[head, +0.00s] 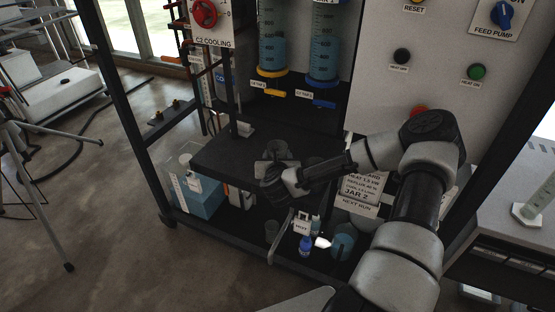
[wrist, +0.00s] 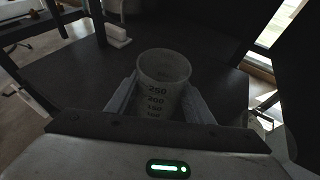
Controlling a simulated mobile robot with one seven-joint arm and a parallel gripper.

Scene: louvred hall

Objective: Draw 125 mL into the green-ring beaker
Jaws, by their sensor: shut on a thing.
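My gripper (wrist: 156,100) is shut on a beaker (wrist: 160,90), its fingers on either side. The beaker looks clear, empty and upright, with printed marks including 250 and 200. No green ring can be made out on it. In the head view my gripper (head: 272,172) is over the dark shelf (head: 225,155), and the beaker is a dim shape there. Whether it touches the shelf is unclear. Two graduated jars of blue liquid hang above and behind: the left (head: 272,50) has a yellow ring at its base, the right (head: 324,52) a blue one.
A lower shelf holds a blue-capped bottle (head: 305,245), a beaker of blue liquid (head: 343,241) and a clear tank of blue liquid (head: 200,190). A control panel (head: 440,60) with knobs and buttons stands right. A dark frame post (head: 118,100) rises on the left.

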